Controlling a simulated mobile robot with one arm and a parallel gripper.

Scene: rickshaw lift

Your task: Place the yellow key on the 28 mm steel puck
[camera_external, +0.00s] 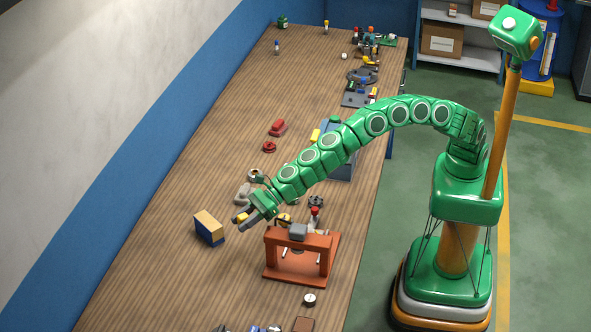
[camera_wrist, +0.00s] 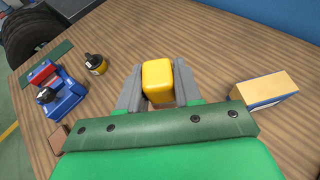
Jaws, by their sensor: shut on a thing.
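My gripper (camera_external: 242,218) is held out over the left part of the workbench, between the wood-and-blue block and the orange frame. In the wrist view my gripper (camera_wrist: 158,84) has its two grey fingers on either side of a yellow block-like piece, the yellow key (camera_wrist: 158,76). It is shut on this piece, which also shows as a small yellow spot in the external view (camera_external: 242,217). The lower end of the key is partly hidden by the gripper. I cannot pick out the 28 mm steel puck with certainty in either view.
The wood-and-blue block (camera_external: 209,228) stands left of my gripper. An orange frame (camera_external: 300,255) stands to its right. A small round gauge (camera_external: 309,299) lies in front. In the wrist view a blue-and-red device (camera_wrist: 62,92) and a dark-and-yellow jar (camera_wrist: 96,63) stand at left.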

